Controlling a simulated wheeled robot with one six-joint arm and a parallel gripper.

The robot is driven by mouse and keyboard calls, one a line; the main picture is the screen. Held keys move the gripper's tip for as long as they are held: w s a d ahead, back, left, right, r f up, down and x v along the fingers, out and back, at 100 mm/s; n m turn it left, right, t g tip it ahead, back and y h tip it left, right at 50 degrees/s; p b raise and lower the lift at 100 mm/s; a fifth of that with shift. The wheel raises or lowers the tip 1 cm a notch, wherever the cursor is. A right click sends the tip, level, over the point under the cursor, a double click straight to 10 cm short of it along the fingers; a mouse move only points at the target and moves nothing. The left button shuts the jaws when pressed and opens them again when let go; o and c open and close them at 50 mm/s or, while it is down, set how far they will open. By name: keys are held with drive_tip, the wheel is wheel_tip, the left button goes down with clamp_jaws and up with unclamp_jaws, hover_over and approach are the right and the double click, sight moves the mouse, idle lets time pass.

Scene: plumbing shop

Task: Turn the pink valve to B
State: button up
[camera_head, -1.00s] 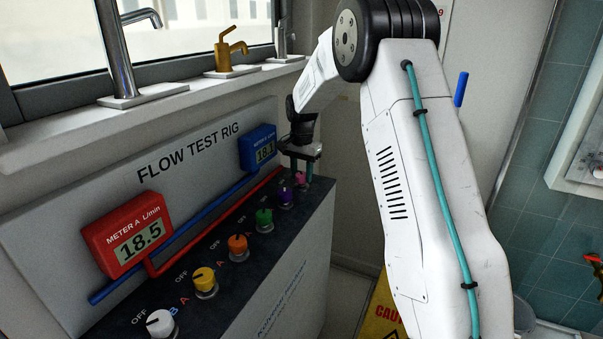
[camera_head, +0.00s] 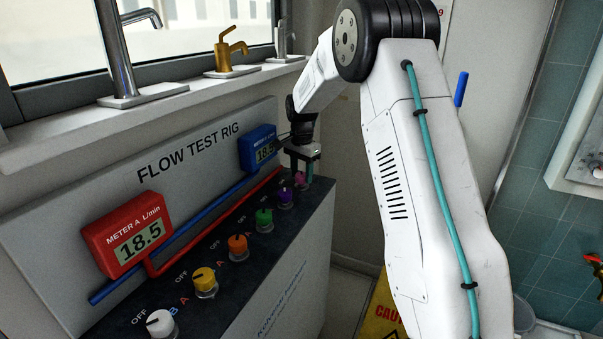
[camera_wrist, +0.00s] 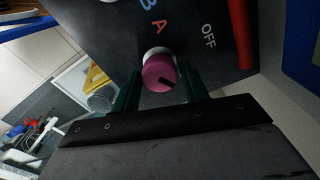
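The pink valve (camera_wrist: 157,72) is a round knob with a dark mark on its face, on the dark top of the test rig. In the wrist view, the blue letter B (camera_wrist: 146,3), the red A (camera_wrist: 160,27) and the white OFF (camera_wrist: 208,37) are beyond it. My gripper (camera_wrist: 160,82) has one dark green finger on each side of the knob, with what look like slim gaps; contact is hard to judge. In the head view my gripper (camera_head: 300,168) points down over the rig's far end, partly hiding the pink valve (camera_head: 300,178).
Purple (camera_head: 285,197), green (camera_head: 264,219), orange (camera_head: 238,246), yellow (camera_head: 204,281) and white (camera_head: 160,323) knobs line the rig toward the camera. Red meter A (camera_head: 128,236) reads 18.5. Blue meter B (camera_head: 258,147) stands close behind my gripper. A red pipe runs behind the knobs.

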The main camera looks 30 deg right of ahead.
sight(302, 174)
drive_tip(key=shift+o, duration=0.9)
wheel_tip(302, 174, up, 8)
drive_tip(key=shift+f, duration=0.1)
